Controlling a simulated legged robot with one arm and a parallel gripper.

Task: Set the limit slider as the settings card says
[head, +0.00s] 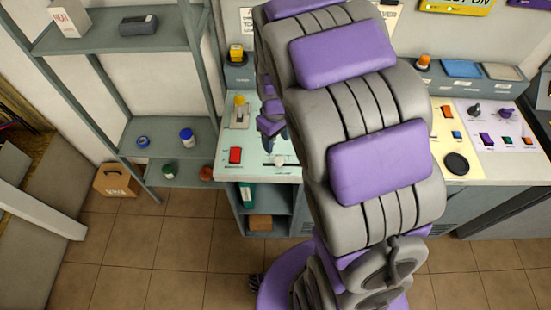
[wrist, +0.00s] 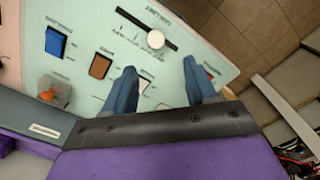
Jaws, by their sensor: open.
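The limit slider has a round white knob (wrist: 156,39) on a dark slot (wrist: 131,19) in the pale green panel (wrist: 75,15). In the wrist view the knob sits past the slot's middle, toward its right end. The knob also shows in the head view (head: 279,160), just left of my arm. My gripper (wrist: 159,72) is open and empty, its two blue-grey fingers apart over the panel, below the knob in the wrist view. In the head view my gripper (head: 270,128) is partly hidden by my arm. A white paper (head: 389,18) hangs behind my arm; its text is unreadable.
A blue switch (wrist: 55,42), a brown switch (wrist: 100,66) and a covered orange control (wrist: 56,92) are near the fingers. Another control panel (head: 485,165) lies right of my arm. A shelf rack (head: 125,48) stands left.

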